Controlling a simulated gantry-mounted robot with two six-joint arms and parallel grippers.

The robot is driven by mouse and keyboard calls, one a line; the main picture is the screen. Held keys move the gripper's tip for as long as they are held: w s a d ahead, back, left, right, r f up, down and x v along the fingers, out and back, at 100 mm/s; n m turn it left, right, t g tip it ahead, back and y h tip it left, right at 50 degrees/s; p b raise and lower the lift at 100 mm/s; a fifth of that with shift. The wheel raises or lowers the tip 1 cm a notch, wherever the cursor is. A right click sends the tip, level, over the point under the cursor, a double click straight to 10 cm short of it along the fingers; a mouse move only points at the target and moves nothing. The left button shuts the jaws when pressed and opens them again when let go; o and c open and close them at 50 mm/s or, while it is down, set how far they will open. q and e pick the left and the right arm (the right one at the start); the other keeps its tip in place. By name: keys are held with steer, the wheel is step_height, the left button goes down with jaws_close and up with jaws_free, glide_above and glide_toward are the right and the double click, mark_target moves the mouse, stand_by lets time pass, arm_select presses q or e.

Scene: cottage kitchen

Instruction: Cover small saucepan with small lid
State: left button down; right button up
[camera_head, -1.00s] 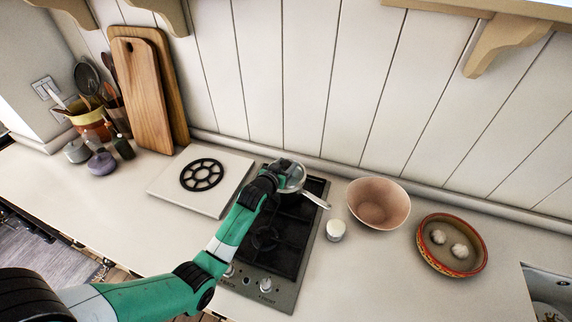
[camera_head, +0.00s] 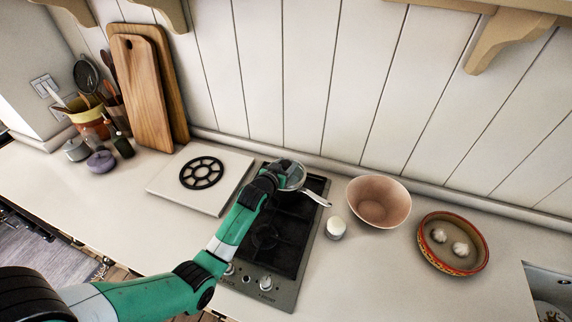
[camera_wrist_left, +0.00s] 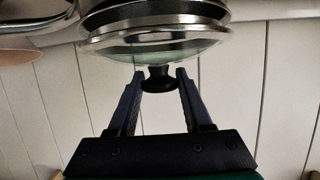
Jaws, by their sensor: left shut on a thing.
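The small saucepan (camera_head: 300,180) stands on the back of the hob, its light handle (camera_head: 316,198) pointing to the front right. My left gripper (camera_head: 281,178) is at the saucepan, its arm hiding part of it. In the left wrist view, my left gripper (camera_wrist_left: 158,86) is shut on the black knob (camera_wrist_left: 158,74) of the small lid. The glass lid (camera_wrist_left: 140,52) with its metal rim lies right against or very close to the saucepan (camera_wrist_left: 150,14). I cannot tell whether the lid is fully seated. My right gripper is not in view.
A pink bowl (camera_head: 379,202) and a small white jar (camera_head: 336,228) stand right of the hob (camera_head: 262,262). A painted dish (camera_head: 428,259) is farther right. A white board with a black trivet (camera_head: 202,173) lies to the left. Free counter lies in front.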

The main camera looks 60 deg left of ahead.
mark_target(283, 168)
arm_select(q)
steer(key=shift+f+b, duration=0.45)
steer(key=shift+f, duration=0.1)
stand_by(0.6)
steer(key=c, duration=0.6)
jaws_free()
steer(key=shift+p+v, duration=0.9)
steer(key=shift+p, duration=0.25)
steer(key=p+v, duration=0.3)
steer(key=shift+s+d+r+p, duration=0.2)
steer(key=shift+s+r+p, duration=0.05)
steer(key=shift+r+p, duration=0.05)
steer(key=p+v, duration=0.3)
steer(key=v, duration=0.2)
steer(key=shift+s+d+f+p, duration=0.1)
steer(key=shift+s+d+p, duration=0.1)
steer(key=shift+p, duration=0.2)
